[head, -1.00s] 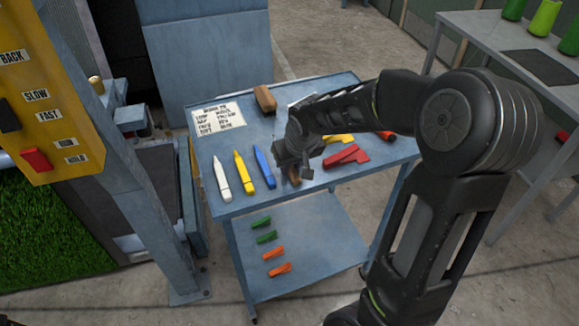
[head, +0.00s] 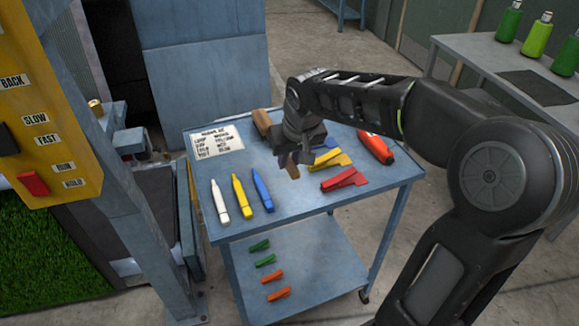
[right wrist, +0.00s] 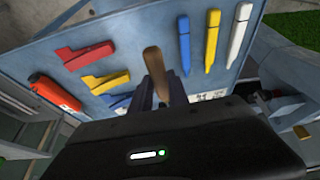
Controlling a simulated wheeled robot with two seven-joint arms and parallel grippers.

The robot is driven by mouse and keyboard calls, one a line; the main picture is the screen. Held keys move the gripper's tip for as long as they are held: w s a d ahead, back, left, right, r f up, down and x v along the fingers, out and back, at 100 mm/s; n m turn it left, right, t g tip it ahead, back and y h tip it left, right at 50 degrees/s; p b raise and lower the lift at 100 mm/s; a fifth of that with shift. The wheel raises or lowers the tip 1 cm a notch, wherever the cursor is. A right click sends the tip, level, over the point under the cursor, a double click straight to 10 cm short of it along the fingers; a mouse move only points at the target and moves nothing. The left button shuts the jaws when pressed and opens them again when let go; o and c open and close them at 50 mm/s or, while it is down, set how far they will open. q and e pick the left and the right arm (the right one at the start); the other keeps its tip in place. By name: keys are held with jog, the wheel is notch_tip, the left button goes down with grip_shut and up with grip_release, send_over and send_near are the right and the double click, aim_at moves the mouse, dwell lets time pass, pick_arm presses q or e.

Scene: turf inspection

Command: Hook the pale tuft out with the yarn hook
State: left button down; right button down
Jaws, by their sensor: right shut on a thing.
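My right gripper (head: 292,168) is shut on a brown wooden handle, which looks like the yarn hook's, above the middle of the blue cart top. A small brown part of the handle (head: 291,160) shows at the fingertips in the head view. In the right wrist view the handle (right wrist: 154,70) stands up between the fingers. I cannot make out the hook end. A strip of green turf (head: 45,250) lies at the lower left, and I see no pale tuft on it. My left gripper is not in view.
The cart top (head: 300,203) holds white (head: 220,203), yellow (head: 239,195) and blue (head: 262,191) markers, red (head: 344,180) and yellow clips, an orange-red tool (head: 375,147), a brown wooden block (head: 262,121) and a label card (head: 214,140). A yellow control panel (head: 45,90) stands left.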

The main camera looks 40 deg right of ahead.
dwell(0.6)
jog(key=w+a+f+n, duration=0.1)
jog(key=a, duration=0.4)
jog(key=w+a+f+n, duration=0.1)
jog(key=w+a+f, duration=0.1)
jog(key=a, duration=0.4)
jog(key=w+a+f+y, duration=0.1)
jog(key=a+f, duration=0.1)
jog(key=a, duration=0.4)
jog(key=shift+w+a+n, duration=0.1)
jog(key=shift+w+n, duration=0.25)
jog(key=shift+n, duration=0.05)
